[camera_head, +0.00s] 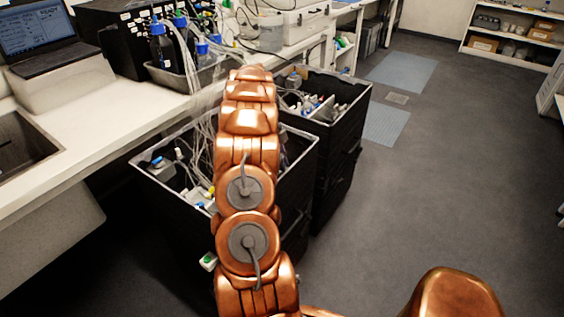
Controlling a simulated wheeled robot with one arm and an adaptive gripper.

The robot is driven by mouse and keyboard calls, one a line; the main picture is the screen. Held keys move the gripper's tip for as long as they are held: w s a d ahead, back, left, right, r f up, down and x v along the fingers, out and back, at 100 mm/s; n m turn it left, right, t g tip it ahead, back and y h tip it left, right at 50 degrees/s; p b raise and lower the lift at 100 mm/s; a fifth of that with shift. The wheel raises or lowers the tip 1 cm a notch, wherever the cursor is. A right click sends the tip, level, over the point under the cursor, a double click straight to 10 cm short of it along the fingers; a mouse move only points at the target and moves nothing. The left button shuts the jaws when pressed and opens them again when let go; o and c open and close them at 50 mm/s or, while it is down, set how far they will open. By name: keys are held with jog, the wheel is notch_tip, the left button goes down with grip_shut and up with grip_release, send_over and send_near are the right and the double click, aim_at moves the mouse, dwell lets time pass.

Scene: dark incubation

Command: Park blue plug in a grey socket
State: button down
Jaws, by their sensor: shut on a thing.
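My copper-coloured arm rises through the middle of the head view and ends near the bench edge. My gripper is not visible, hidden beyond the end of the arm, so I cannot see what is in it. I cannot pick out the blue plug or a grey socket for certain. A front black bin (307,190) holds white tubing and small parts, including a small blue-topped piece (157,161) at its left. A rear black bin (350,112) holds more tubing and small items. My arm covers part of both bins.
A white bench (65,140) runs along the left, with a laptop (38,30), a sink (25,150) and a tray (160,80) of blue-capped bottles (162,48). Loose tubes hang from the bench into the bins.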

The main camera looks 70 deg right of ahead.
jog(key=shift+f+b, duration=0.45)
jog(key=shift+f, duration=0.25)
dwell(0.4)
jog(key=c, duration=1.1)
grip_release()
jog(key=v, duration=1.2)
